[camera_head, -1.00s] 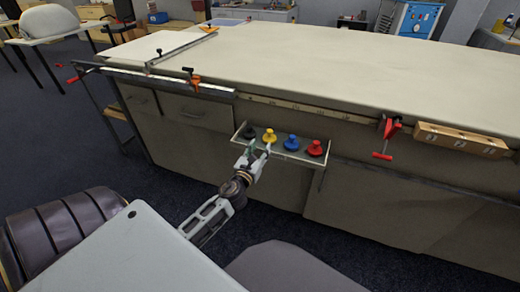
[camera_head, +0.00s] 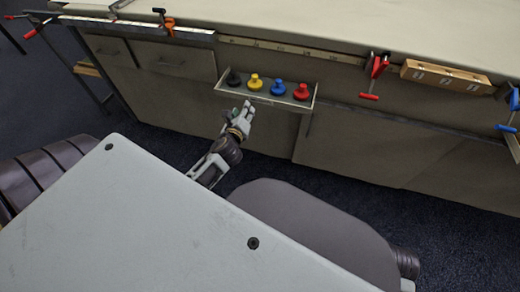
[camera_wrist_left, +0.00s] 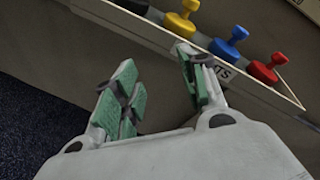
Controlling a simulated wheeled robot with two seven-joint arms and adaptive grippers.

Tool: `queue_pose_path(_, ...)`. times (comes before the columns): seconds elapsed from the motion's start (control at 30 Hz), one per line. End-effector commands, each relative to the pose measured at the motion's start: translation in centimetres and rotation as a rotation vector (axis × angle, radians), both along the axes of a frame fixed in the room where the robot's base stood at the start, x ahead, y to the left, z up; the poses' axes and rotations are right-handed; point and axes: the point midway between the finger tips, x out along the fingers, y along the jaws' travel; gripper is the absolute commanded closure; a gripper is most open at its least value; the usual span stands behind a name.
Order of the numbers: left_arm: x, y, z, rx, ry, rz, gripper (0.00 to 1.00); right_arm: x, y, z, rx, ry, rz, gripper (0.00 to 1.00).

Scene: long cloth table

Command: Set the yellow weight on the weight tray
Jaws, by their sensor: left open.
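The yellow weight (camera_head: 254,82) stands upright in the pale weight tray (camera_head: 288,103) on the front of the long table, between the black weight (camera_head: 233,77) and the blue weight (camera_head: 278,88). The yellow weight also shows at the top of the left wrist view (camera_wrist_left: 181,22), with its upper part near the frame edge. My left gripper (camera_head: 240,110) is just below and in front of the tray, apart from the yellow weight. In the left wrist view its green-padded fingers (camera_wrist_left: 160,85) are spread with nothing between them. My right gripper is out of view.
A red weight (camera_head: 301,92) stands at the tray's right end. A wooden block (camera_head: 446,76), a red clamp (camera_head: 374,74) and a blue-handled clamp (camera_head: 508,122) are along the table edge to the right.

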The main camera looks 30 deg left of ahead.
Motion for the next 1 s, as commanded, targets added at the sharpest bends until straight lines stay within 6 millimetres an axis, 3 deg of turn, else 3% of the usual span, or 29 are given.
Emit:
queue_pose_path(0.47,-6.1,-4.8,-7.6,-0.823,0.082,0.37,0.58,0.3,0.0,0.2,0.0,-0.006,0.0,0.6)
queue_pose_path(0.7,-10.1,-8.7,-10.7,-1.179,0.152,0.617,0.58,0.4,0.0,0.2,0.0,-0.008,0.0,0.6)
queue_pose_path(1.0,-15.8,-14.7,-13.2,-1.539,0.265,0.988,0.58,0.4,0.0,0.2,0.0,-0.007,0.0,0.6)
